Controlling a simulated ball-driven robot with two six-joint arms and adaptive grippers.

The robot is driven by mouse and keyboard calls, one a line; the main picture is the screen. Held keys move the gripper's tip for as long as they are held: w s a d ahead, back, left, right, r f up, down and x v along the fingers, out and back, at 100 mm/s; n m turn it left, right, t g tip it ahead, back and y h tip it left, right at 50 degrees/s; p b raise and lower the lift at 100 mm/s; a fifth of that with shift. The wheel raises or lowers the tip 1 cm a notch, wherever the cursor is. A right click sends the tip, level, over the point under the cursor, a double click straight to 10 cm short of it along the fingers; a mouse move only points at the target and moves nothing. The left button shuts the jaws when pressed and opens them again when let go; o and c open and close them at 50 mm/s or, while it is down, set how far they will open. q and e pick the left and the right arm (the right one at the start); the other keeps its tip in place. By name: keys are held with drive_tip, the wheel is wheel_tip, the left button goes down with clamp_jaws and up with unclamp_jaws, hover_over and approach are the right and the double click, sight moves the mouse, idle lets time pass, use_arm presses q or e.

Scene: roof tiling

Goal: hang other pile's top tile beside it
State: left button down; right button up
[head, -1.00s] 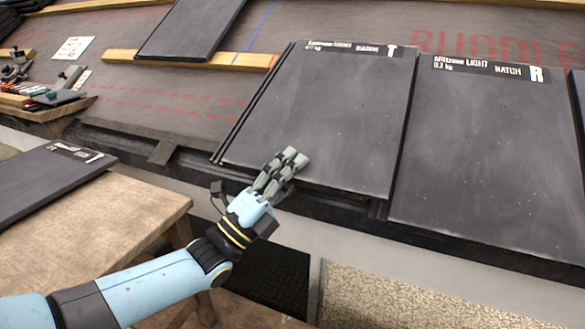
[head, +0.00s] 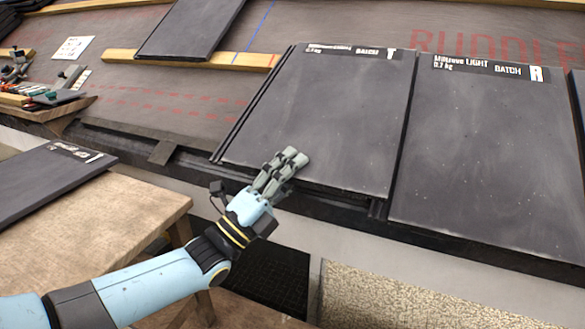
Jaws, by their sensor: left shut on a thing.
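A dark grey tile with the label BATCH T (head: 325,120) lies on the roof's lower edge. Another dark tile with the label BATCH R (head: 490,160) lies to its right, close beside it. My left gripper (head: 285,165) is at the lower left edge of the T tile, its fingers over that edge, shut on the tile. A further dark tile (head: 40,180) lies on the wooden table at the left, its label at the far end. The right gripper is not in view.
The wooden table (head: 120,225) stands at the lower left. A wooden batten (head: 125,57) crosses the roof, with another dark tile (head: 190,30) lying over it. A tray of tools (head: 45,100) sits at the left. Bare underlay (head: 150,95) shows left of the T tile.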

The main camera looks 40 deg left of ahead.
use_arm(q)
drive_tip(key=shift+s, duration=0.1)
drive_tip(key=c, duration=1)
unclamp_jaws()
drive_tip(key=shift+f, duration=0.15)
drive_tip(key=shift+s+a+f, duration=0.1)
drive_tip(key=shift+s+f, duration=0.2)
drive_tip(key=shift+s, duration=0.25)
drive_tip(key=shift+b+v, duration=0.35)
drive_tip(key=shift+v, duration=2.8)
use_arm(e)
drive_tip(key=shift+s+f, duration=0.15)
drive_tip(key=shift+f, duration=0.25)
use_arm(q)
drive_tip(key=shift+r, duration=0.15)
drive_tip(key=r+p, duration=0.1)
drive_tip(key=s+r+p, duration=0.1)
drive_tip(key=p, duration=0.1)
drive_tip(key=s+r+p, duration=0.1)
drive_tip(key=r, duration=0.1)
drive_tip(key=shift+s+d+r+p, duration=0.1)
drive_tip(key=shift+s+d+p, duration=0.2)
drive_tip(key=shift+p, duration=0.1)
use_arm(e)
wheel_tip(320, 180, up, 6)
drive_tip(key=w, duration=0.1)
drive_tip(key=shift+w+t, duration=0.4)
